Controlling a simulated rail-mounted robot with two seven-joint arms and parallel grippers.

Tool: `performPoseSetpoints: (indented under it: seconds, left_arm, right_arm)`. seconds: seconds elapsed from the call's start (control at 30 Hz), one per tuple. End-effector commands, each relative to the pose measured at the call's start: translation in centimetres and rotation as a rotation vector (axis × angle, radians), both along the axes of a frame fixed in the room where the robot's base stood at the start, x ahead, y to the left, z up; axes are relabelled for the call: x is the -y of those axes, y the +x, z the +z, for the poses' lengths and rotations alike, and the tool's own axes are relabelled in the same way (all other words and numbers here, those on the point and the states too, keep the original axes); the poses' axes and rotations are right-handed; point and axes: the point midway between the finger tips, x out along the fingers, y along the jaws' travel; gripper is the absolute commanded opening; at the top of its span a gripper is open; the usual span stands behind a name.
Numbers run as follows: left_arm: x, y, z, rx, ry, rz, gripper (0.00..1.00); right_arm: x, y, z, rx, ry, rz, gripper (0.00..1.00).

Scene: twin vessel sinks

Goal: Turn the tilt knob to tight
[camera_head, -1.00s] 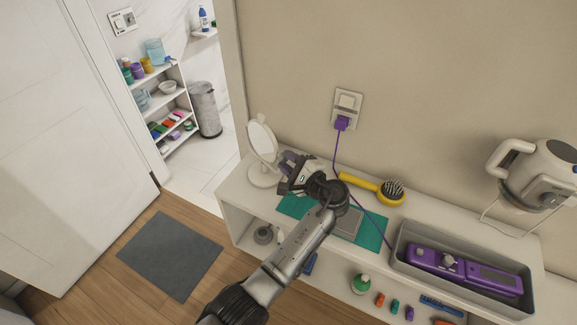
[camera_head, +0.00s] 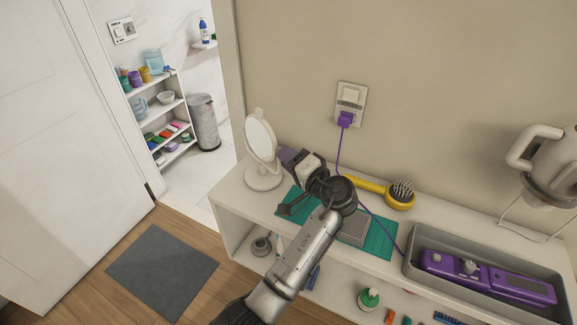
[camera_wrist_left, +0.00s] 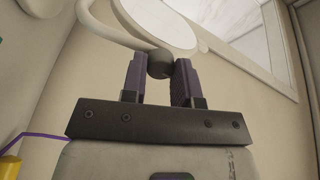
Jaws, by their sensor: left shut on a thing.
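A round white vanity mirror (camera_head: 262,139) stands on a disc base at the left end of the counter. Its dark round tilt knob (camera_wrist_left: 160,64) shows in the left wrist view at the mirror's edge, by the curved white frame. My left gripper (camera_head: 286,155) reaches the mirror's right side. In the left wrist view its two purple fingers stand on either side of the knob, and the gripper is shut on it. In the head view the gripper hides the knob. No marking for tight can be read. My right gripper is not in view.
A green mat (camera_head: 377,240) with a grey plate lies under my left arm. A yellow hairbrush (camera_head: 372,187) lies behind. A grey tray (camera_head: 412,265) holds a purple device, and a purple cord runs to the wall outlet (camera_head: 350,100). Small items fill the shelf below.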

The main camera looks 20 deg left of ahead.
Motion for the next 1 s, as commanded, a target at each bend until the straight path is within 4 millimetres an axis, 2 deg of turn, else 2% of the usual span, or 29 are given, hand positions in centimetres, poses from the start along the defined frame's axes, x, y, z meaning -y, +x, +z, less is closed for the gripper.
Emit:
performPoseSetpoints:
  seconds: [0.03,0.33,1.0]
  left_arm:
    - [0.0,0.0,-0.4,0.029,-0.016,0.000,0.04]
    - [0.0,0.0,-0.2,0.151,-0.086,0.001,0.04]
    - [0.0,0.0,0.0,0.198,-0.112,0.001,0.04]
  right_arm:
    - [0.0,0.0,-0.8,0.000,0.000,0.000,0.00]
    - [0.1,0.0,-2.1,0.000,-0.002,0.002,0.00]
    - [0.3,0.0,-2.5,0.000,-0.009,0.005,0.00]
